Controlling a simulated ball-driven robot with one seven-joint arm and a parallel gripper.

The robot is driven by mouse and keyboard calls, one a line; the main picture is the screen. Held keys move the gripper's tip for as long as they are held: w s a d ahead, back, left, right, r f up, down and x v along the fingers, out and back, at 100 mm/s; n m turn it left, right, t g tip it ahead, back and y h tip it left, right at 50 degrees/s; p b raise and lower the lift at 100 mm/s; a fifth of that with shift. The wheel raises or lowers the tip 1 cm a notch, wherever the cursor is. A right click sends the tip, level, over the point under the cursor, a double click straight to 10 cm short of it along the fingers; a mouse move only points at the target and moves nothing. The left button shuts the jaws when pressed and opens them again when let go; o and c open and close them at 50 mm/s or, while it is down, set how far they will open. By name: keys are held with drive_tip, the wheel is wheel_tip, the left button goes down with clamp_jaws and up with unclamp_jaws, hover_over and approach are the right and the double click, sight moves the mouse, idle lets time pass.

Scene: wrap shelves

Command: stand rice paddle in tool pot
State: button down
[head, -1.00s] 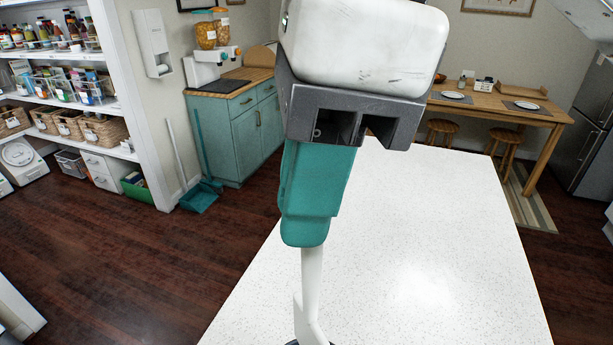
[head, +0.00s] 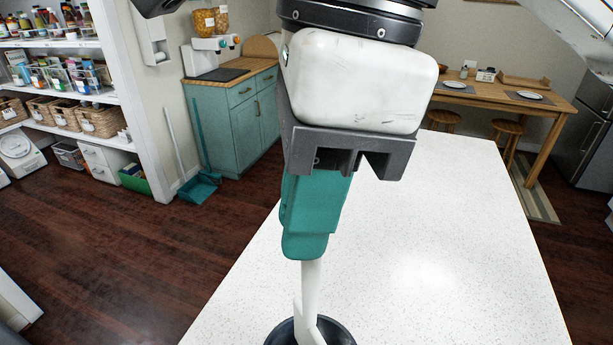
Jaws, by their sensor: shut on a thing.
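My gripper (head: 305,248) points down, with a white body, a grey bracket and teal fingers, seen in the middle of the head view. It is shut on the white rice paddle (head: 311,283), which hangs below the teal fingers, nearly upright and slightly tilted. The dark round tool pot (head: 344,331) stands on the white counter at the bottom edge, directly below the paddle in the picture. The paddle's lower part overlaps the pot's opening. Its lower end and most of the pot are cut off, so I cannot tell whether the paddle is inside the rim.
The speckled white counter (head: 440,240) is clear to the right of the pot. Beyond it are a wooden table with stools (head: 505,95), a teal cabinet (head: 240,105) and pantry shelves (head: 75,100). Dark wooden floor lies to the left.

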sight(306, 283)
drive_tip(key=shift+f+b, duration=2.95)
drive_tip(key=shift+f, duration=1.2)
drive_tip(key=c, duration=1)
unclamp_jaws()
drive_tip(key=r, duration=0.3)
drive_tip(key=d+r, duration=0.1)
drive_tip(key=r, duration=0.3)
drive_tip(key=d+r, duration=0.1)
drive_tip(key=r, duration=0.2)
drive_tip(key=shift+w+r+p, duration=0.2)
drive_tip(key=shift+r+p, duration=0.1)
